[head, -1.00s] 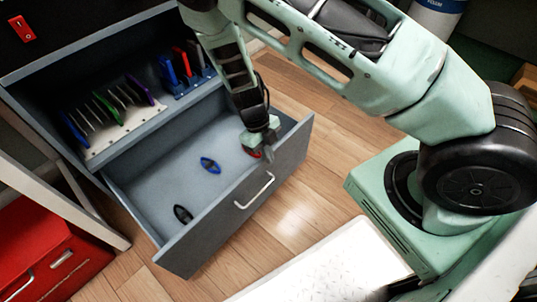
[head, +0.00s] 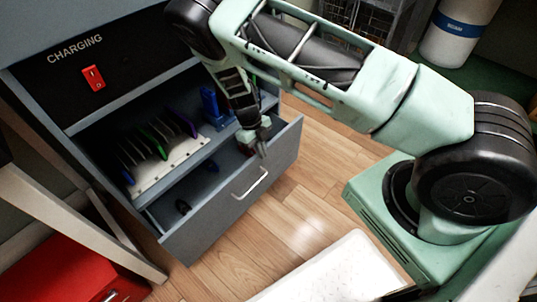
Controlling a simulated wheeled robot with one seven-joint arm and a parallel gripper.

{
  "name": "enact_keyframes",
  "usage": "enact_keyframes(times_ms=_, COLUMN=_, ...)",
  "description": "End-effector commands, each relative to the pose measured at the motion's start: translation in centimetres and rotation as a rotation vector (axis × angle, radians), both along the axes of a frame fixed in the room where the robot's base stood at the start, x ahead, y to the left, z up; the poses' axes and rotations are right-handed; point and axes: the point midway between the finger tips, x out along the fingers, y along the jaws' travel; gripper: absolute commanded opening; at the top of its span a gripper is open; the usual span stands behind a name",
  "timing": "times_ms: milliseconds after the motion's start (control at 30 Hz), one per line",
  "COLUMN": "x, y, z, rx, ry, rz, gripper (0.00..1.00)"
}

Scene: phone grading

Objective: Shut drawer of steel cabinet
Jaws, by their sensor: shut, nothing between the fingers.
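The steel cabinet (head: 110,105) stands at the left, with a dark panel lettered "CHARGING" above an open shelf. Its grey drawer (head: 215,218) is partly open below the shelf, with a silver bar handle (head: 250,183) on its front. My gripper (head: 258,148) is shut and empty. It points down at the drawer's right part, by the top edge of the front panel; I cannot tell whether it touches. A small dark oval item (head: 183,207) lies in the drawer near its left end. A blue item is partly hidden in the drawer's shadow.
A white rack (head: 170,170) with several upright phones and a blue holder (head: 215,108) stand on the shelf. A red case (head: 65,270) is at the lower left. A white surface (head: 335,272) is at bottom centre. Wood floor right of the drawer is clear.

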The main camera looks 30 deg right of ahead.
Motion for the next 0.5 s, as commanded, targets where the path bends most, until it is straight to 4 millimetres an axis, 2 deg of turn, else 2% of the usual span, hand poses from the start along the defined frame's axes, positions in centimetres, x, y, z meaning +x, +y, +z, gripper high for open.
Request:
enact_keyframes(times_ms=33, x=1.0, y=0.3, z=-0.2, rx=0.0, ry=-0.003, rz=0.003, gripper=0.0)
enact_keyframes(times_ms=200, x=3.3, y=1.1, z=-0.3, rx=-0.001, ry=-0.002, rz=0.003, gripper=0.0)
enact_keyframes(times_ms=500, x=5.1, y=1.7, z=-0.1, rx=0.0, ry=-0.001, rz=0.0, gripper=0.0)
